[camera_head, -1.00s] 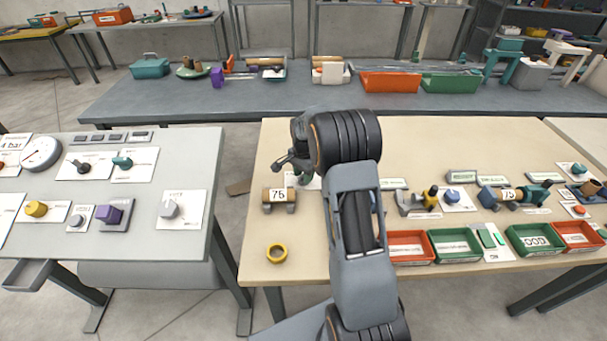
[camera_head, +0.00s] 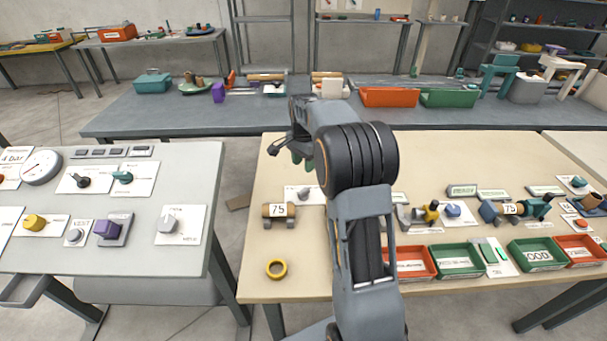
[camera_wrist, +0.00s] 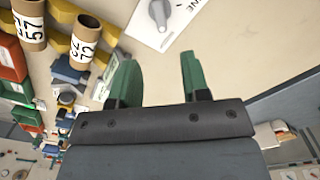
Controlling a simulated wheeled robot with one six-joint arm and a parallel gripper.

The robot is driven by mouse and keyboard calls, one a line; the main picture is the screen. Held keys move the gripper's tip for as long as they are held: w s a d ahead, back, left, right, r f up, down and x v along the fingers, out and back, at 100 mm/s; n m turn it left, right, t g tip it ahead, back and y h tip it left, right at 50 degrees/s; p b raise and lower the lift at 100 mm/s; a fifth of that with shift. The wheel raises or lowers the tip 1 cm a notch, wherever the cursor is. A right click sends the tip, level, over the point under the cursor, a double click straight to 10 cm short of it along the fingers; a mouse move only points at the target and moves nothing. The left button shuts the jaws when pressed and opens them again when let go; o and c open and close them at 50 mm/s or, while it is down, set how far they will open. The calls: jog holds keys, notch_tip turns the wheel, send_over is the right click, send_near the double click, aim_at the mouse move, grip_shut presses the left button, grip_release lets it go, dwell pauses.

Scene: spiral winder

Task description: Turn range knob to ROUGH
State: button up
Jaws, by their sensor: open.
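A grey knob (camera_head: 304,193) sits on a white plate on the left part of the tan table, just below my gripper in the head view. In the wrist view the grey knob (camera_wrist: 160,12) is cut by the top edge, and lettering ending in "NE" is beside it. Its other labels are out of view, and I cannot tell its setting. My gripper (camera_wrist: 158,72) has two green fingers spread apart with nothing between them. In the head view my gripper (camera_head: 302,157) is partly hidden by my wrist and is apart from the knob.
Red and green trays (camera_head: 458,262) line the table's front at right. A grey table (camera_head: 140,225) at left carries other knobs and a gauge.

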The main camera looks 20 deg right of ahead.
jog(key=shift+r, duration=1.2)
jog(key=shift+a+f, duration=0.1)
